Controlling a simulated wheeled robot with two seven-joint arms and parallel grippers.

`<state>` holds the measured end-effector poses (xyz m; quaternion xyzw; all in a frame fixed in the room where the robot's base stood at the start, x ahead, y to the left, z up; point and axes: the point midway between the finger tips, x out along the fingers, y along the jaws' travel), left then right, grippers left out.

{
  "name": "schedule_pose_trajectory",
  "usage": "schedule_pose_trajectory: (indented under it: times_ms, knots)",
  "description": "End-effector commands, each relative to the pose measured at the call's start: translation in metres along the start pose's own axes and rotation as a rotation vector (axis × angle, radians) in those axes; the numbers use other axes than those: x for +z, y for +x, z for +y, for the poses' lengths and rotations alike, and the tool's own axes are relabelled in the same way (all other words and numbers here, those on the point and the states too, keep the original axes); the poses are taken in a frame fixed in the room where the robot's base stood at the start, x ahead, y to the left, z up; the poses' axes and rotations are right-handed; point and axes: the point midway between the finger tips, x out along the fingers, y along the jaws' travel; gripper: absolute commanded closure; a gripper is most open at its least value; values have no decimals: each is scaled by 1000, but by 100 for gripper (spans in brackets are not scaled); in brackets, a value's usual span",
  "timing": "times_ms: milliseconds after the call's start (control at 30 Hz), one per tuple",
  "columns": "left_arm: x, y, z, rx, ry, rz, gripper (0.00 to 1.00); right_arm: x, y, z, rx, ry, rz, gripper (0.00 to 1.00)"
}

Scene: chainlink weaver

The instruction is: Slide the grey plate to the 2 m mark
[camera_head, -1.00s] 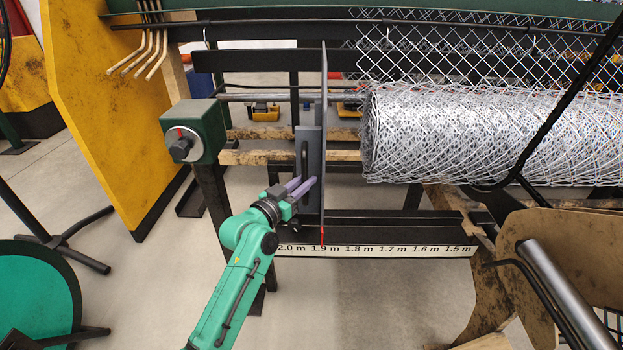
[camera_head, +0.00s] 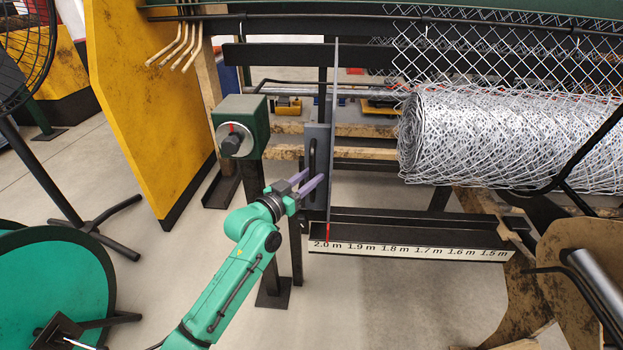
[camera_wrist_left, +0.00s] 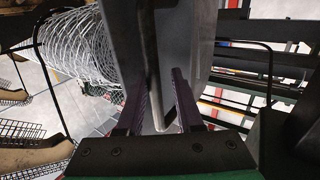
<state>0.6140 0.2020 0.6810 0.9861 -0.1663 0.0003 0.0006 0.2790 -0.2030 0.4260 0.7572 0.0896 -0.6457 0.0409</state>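The grey plate (camera_head: 318,140) stands upright on the rail, with a dark vertical handle (camera_head: 312,156) on its left face. Its red pointer (camera_head: 328,232) is at the 2.0 m label, slightly to the right of the label's middle, on the white scale (camera_head: 410,250). My left gripper (camera_head: 313,178) is at the lower part of the handle, its purple fingers apart. In the left wrist view the handle (camera_wrist_left: 152,70) runs down between the two fingers, with gaps showing beside it. My right gripper is not in view.
The wire mesh roll (camera_head: 490,140) lies to the right of the plate. A green box with a round dial (camera_head: 240,130) stands to the left. A yellow panel (camera_head: 140,100), a fan (camera_head: 25,50) and a green round seat (camera_head: 50,290) are farther left.

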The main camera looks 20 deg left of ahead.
Motion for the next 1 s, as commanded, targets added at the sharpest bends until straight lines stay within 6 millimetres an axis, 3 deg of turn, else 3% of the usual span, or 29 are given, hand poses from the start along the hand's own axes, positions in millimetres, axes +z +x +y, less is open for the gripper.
schedule_pose_trajectory:
  times_ms: [433, 567, 767, 1000]
  knots:
    - [1, 0, 2, 4, -2, -1, 68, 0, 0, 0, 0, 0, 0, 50]
    - [1, -8, 2, 3, -2, -3, 68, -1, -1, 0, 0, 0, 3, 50]
    - [1, -44, 1, 3, -1, -5, 68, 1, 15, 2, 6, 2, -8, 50]
    - [2, -104, 1, 3, 1, -8, 68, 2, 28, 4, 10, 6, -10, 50]
